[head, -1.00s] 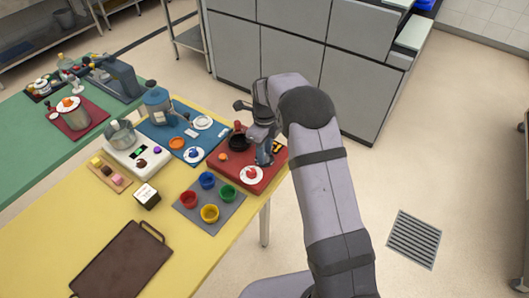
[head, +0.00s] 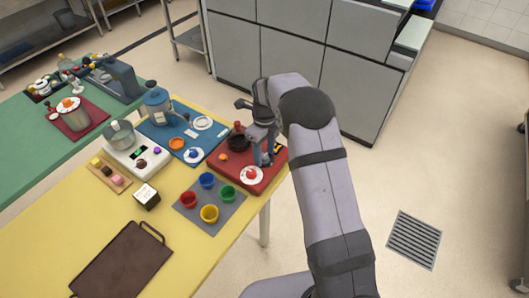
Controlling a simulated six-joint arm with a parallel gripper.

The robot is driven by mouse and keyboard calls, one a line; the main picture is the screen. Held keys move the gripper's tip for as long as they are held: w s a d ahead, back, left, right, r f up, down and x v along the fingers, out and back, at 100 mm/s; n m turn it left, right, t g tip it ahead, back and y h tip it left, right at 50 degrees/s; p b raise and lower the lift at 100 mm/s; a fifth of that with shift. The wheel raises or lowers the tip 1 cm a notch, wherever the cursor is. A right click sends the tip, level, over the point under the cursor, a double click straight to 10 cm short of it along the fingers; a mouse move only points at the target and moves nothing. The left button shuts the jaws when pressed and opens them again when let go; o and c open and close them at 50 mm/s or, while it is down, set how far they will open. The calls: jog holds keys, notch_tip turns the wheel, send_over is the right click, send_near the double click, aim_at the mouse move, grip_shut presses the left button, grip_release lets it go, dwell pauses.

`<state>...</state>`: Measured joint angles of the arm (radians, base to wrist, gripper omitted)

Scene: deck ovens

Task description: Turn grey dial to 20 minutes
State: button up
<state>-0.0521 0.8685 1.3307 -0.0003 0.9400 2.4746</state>
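My gripper (head: 263,160) points down over the right part of a red board (head: 228,177) at the table's right end. Its fingers are small and partly hidden by my own wrist, so I cannot tell whether they are open or shut. A white round dial with a red knob (head: 251,175) is on the red board just in front of the fingers. A pale dial (head: 202,122) on the blue board looks white to grey. A white dial with a blue knob (head: 194,154) is also on the blue board. Which one is the grey dial is not clear.
A dark round piece (head: 239,142) and an orange knob (head: 223,157) are beside the gripper on the red board. Several coloured cups stand on a grey mat (head: 225,216). A brown tray (head: 122,262) lies on the yellow table (head: 60,245).

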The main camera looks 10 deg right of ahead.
aim_at(264, 156)
jog(key=shift+r+b, duration=1.05)
jog(key=shift+r, duration=2.55)
jog(key=shift+r, duration=0.1)
